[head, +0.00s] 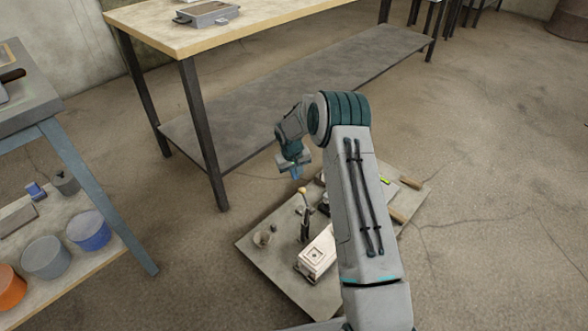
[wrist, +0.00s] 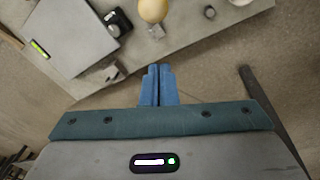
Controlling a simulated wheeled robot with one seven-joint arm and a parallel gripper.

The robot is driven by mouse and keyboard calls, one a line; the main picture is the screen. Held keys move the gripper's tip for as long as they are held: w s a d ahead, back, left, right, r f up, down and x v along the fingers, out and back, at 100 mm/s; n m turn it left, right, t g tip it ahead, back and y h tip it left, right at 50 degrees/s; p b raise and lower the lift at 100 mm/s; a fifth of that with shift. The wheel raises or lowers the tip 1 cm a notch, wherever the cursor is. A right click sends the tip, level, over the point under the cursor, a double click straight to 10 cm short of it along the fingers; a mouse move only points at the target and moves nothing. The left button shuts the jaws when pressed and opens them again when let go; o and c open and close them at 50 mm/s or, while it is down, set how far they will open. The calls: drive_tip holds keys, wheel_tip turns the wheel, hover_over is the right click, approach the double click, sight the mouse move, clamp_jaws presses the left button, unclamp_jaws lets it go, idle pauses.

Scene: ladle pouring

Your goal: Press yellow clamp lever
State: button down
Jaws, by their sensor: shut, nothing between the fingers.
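A dark upright clamp (head: 305,228) stands on a grey board, and the rounded yellow knob (head: 301,190) at its top looks like the yellow lever's end. In the wrist view the yellow knob (wrist: 153,10) shows at the top edge, cut off by the frame. My gripper (head: 297,173) hangs just above and left of the knob in the head view. In the wrist view its blue fingertips (wrist: 159,68) are together and empty, with a visible gap in the picture between them and the knob. The rest of the lever is mostly hidden.
The grey board (head: 280,275) lies low near the floor, carrying a white box (head: 317,253) and a small cup (head: 262,238). My arm hides part of the board. A long workbench (head: 150,40) stands behind, and a blue-legged table (head: 70,165) with several pots is at left.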

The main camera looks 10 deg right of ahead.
drive_tip(key=shift+s+d+f+b, duration=0.2)
drive_tip(key=shift+s+b, duration=0.2)
drive_tip(key=shift+s, duration=0.5)
drive_tip(key=shift+s+d+f+b, duration=0.15)
drive_tip(key=shift+s+b, duration=0.2)
drive_tip(key=shift+s, duration=0.55)
drive_tip(key=shift+s, duration=0.1)
